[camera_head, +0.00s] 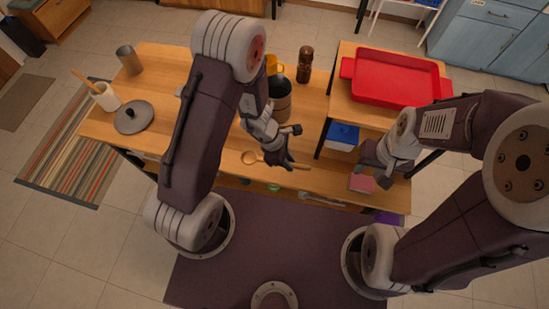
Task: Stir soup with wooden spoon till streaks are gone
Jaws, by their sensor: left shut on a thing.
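My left gripper (283,160) is shut on the wooden spoon (250,157), near the front edge of the wooden table (160,70). The spoon lies nearly level, its bowl to the left of the fingers and its handle (302,166) to the right. A dark rounded vessel (283,98) stands behind the gripper, partly covered by my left arm; I cannot tell what is in it. No soup surface or streaks show. My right gripper (368,160) hangs near the right part of the table, apart from the spoon; its fingers are too unclear to read.
A dark lid (133,118), a white crock (106,98) with a wooden utensil and a grey canister (129,60) stand at left. A brown mill (305,65) and yellow mug (271,66) stand at back. A red tray (395,80) sits on the raised right part.

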